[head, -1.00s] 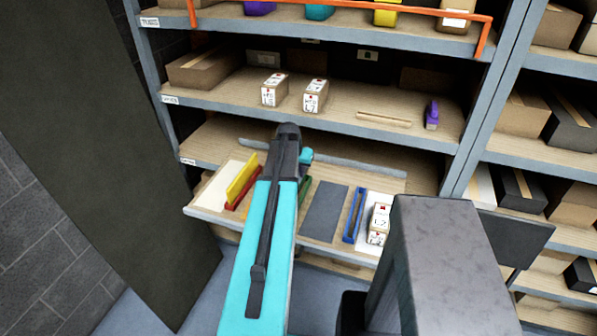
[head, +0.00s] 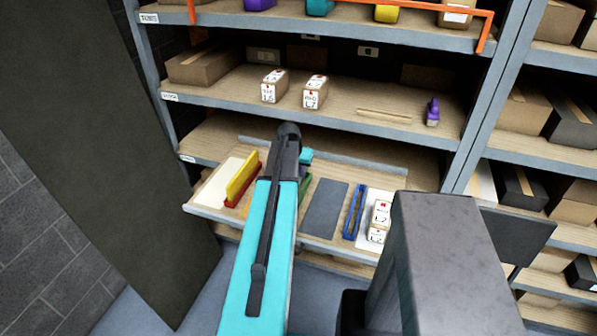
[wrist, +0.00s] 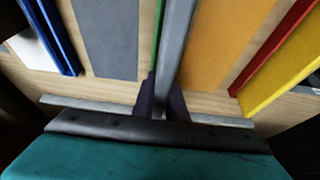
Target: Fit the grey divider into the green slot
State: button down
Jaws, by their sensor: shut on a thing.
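My gripper (wrist: 160,95) is shut on the grey divider (wrist: 174,50), which shows nearly edge-on in the wrist view. The green slot (wrist: 158,32) runs close along the divider's left side there. The divider hides the rest of the slot, and I cannot tell whether its lower edge is above the slot or in it. In the head view, a bit of the green slot (head: 305,189) shows just right of my arm. My arm hides the fingers and the divider in that view.
A yellow divider (head: 241,177) stands in a red slot (head: 236,200) at the left of the pull-out board. A shelf (head: 350,115) overhangs behind.

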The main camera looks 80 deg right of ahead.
jog(key=shift+f+b, duration=2.1)
jog(key=shift+f, duration=1.55)
dwell(0.8)
jog(key=c, duration=1.7)
grip_release()
jog(key=shift+a, duration=0.1)
jog(key=shift+b+v, duration=1.25)
jog(key=shift+v, duration=5.7)
